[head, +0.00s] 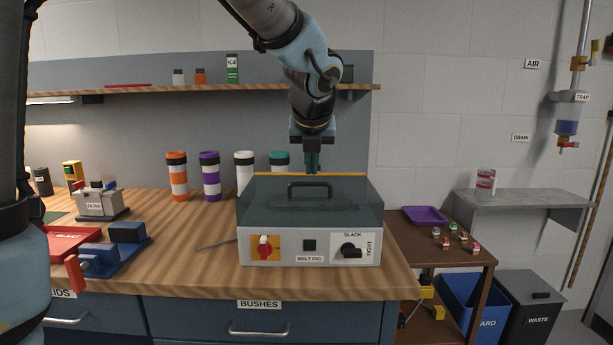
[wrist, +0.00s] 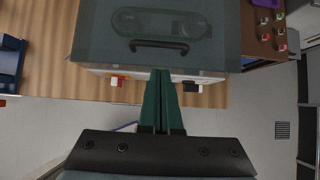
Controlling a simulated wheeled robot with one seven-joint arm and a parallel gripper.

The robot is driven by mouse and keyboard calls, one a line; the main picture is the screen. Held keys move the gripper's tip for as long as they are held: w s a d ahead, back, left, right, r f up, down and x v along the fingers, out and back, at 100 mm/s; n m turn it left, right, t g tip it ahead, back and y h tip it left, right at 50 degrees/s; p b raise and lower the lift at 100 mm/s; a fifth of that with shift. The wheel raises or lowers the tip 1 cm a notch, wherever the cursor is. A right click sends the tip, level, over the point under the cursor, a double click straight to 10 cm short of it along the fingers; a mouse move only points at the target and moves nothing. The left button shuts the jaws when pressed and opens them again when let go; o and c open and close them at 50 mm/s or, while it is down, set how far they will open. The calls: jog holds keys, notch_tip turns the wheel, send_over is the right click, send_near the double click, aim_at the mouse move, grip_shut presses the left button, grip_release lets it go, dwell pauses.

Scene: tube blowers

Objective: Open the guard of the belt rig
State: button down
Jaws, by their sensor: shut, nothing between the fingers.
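The belt rig (head: 310,245) stands on the bench: a pale box with a red switch, a dark square and a black knob marked SLACK and TIGHT on its front. Its smoky see-through guard (head: 355,212) is down over the top. A black handle (head: 310,186) is on the guard's front; it also shows in the wrist view (wrist: 160,46), with the belt loop visible through the guard. My gripper (head: 312,168) is shut and empty, fingers pointing down above the handle in the head view. In the wrist view, the green fingertips (wrist: 162,72) appear just short of the handle, apart from it.
Several capped tubes (head: 210,176) stand on the bench left of the rig. A blue clamp-like device (head: 110,250) and a red tray (head: 70,242) are at the far left. A wooden shelf (head: 150,91) runs behind. A brown side table (head: 440,257) stands right.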

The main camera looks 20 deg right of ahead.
aim_at(311, 198)
jog(key=x, duration=0.8)
jog(key=shift+w+f, duration=0.15)
jog(key=shift+f, duration=0.1)
